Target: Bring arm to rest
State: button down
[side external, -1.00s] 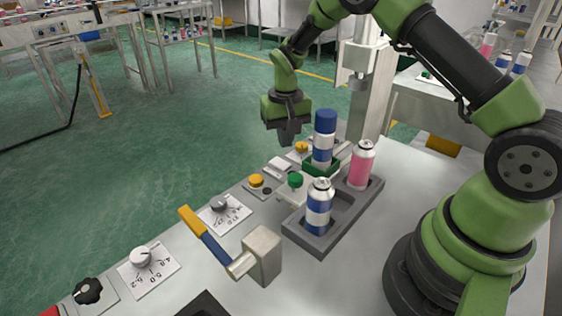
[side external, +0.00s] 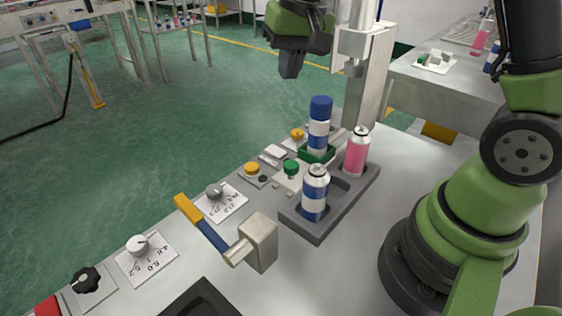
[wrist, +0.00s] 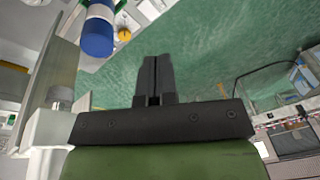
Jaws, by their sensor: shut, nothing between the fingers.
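My gripper (side external: 290,64) is shut and empty. It hangs at the top of the side external view, above and to the left of the blue-capped can, over the green floor in the picture. In the wrist view its two dark fingers (wrist: 154,78) are together with nothing between them. The blue-capped can (side external: 319,125) stands upright in a green holder (side external: 317,153); its blue cap (wrist: 97,38) shows at the upper left of the wrist view, apart from the fingers. My upper arm runs out of the side external frame at the top.
A grey tray (side external: 317,236) holds a blue-and-white can (side external: 315,192) and a pink can (side external: 356,151). A crimping column (side external: 370,75) stands close to the right of my gripper. A blue lever with a yellow grip (side external: 203,226), knobs and buttons line the table's left edge.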

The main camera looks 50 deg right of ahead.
jog(key=s+a+r+t, duration=0.2)
jog(key=s+r, duration=0.2)
jog(key=s, duration=0.5)
jog(key=s+a+r+n+t+y, duration=0.1)
jog(key=s+a+r+t, duration=0.1)
jog(key=s, duration=0.8)
notch_tip(320, 180, up, 2)
jog(key=shift+a+r+t+y, duration=0.1)
jog(key=shift+a+t+y, duration=0.2)
jog(key=shift+a, duration=0.15)
jog(key=shift+w+n, duration=0.15)
jog(key=shift+n, duration=0.15)
